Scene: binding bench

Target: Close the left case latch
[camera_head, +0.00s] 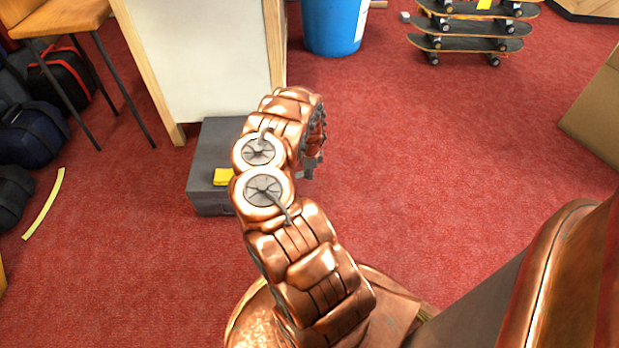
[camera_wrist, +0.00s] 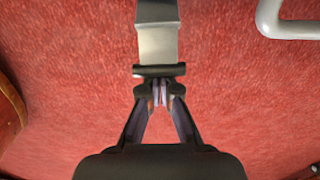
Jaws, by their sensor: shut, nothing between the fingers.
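In the wrist view, a pale metal latch strap (camera_wrist: 157,42) comes down from the top edge and ends at a dark crossbar (camera_wrist: 158,71). My gripper (camera_wrist: 160,94) is shut and empty, its fingertips together just below the crossbar. I cannot tell whether they touch it. In the head view, a dark grey case (camera_head: 212,200) stands on the carpet, partly hidden behind my copper arm. My gripper is mostly hidden there, and the latch cannot be made out.
A light grey handle (camera_wrist: 289,29) shows at the wrist view's upper right. A yellow square (camera_head: 223,177) lies on the case. A white cabinet (camera_head: 195,60) stands behind it, with a blue bin (camera_head: 332,25) to the right. Open red carpet (camera_head: 430,160) lies right of my arm.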

